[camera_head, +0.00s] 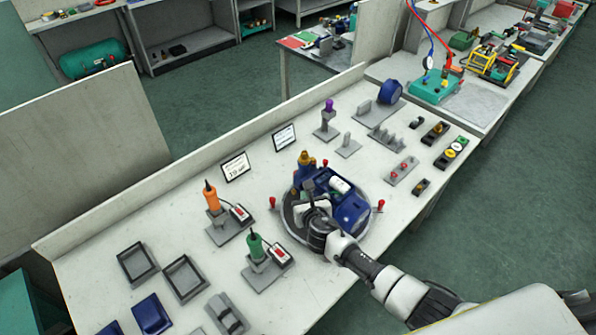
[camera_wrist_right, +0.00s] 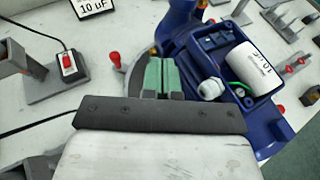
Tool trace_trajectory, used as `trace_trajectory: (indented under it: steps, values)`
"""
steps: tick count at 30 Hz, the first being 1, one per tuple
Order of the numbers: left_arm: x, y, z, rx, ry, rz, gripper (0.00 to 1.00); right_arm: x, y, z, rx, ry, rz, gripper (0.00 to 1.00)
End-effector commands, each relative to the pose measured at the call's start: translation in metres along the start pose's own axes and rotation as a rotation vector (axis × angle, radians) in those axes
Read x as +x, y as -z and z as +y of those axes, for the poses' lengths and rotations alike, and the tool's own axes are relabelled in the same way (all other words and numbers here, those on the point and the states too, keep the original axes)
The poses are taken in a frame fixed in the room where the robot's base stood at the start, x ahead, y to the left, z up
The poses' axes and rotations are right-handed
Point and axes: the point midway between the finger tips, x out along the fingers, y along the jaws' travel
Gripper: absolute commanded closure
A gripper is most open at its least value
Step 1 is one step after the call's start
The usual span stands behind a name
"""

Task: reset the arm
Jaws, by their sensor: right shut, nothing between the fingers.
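My right arm comes in from the lower right in the head view. Its right gripper (camera_head: 309,187) is over the round plate (camera_head: 290,219), close beside the blue pump (camera_head: 351,213). In the right wrist view the fingers with green pads (camera_wrist_right: 163,78) are shut together with nothing between them. The pump's open box (camera_wrist_right: 222,48) holds a white cylinder (camera_wrist_right: 254,68) with printed text. A pale fitting (camera_wrist_right: 211,88) shows next to the fingers. The gripper hides part of the pump and plate. My left gripper is not in view.
An orange tool (camera_head: 212,199) and a green tool (camera_head: 256,249) stand in grey holders left of the plate. Red knobs (camera_head: 381,205) stand around the plate. Empty grey trays (camera_head: 184,278) lie at the lower left. Small blocks (camera_head: 401,170) sit to the right.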

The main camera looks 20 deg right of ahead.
Motion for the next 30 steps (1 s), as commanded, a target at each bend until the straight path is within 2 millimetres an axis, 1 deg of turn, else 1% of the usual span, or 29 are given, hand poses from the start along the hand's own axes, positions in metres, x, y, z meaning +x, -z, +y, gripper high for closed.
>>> trace_trajectory:
  steps: [5, 7, 8, 11, 14, 15, 17, 18, 21, 24, 27, 30]
  values:
    - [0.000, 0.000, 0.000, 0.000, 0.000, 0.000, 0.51, -0.002, 0.001, -0.001, 0.007, 0.001, 0.002, 1.00]
    - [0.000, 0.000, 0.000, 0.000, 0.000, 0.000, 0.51, -0.007, 0.002, -0.001, 0.062, 0.012, 0.008, 1.00]
    - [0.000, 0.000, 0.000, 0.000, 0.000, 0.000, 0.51, -0.011, 0.003, 0.000, 0.109, 0.021, 0.013, 1.00]
    - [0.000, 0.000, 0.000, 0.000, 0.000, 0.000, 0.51, -0.035, 0.010, -0.003, 0.387, 0.086, 0.044, 1.00]
    - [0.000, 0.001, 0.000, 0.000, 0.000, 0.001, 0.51, -0.076, 0.021, -0.010, 0.819, 0.205, 0.096, 1.00]
    - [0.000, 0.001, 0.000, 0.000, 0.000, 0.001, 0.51, -0.095, 0.025, -0.015, 1.008, 0.266, 0.118, 1.00]
    - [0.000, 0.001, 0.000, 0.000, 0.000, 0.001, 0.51, -0.126, 0.032, -0.021, 1.282, 0.367, 0.148, 1.00]
    - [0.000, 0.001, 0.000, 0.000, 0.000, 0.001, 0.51, -0.146, 0.036, -0.025, 1.455, 0.438, 0.166, 1.00]
    - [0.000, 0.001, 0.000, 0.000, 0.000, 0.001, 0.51, -0.193, 0.042, -0.033, 1.808, 0.606, 0.194, 1.00]
    - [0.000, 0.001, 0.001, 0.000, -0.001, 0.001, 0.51, -0.228, 0.043, -0.037, 2.044, 0.743, 0.208, 1.00]
    - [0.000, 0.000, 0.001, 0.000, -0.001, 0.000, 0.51, -0.258, 0.043, -0.040, 2.219, 0.862, 0.212, 1.00]
    - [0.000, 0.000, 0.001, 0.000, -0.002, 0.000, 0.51, -0.284, 0.042, -0.041, 2.355, 0.970, 0.212, 1.00]
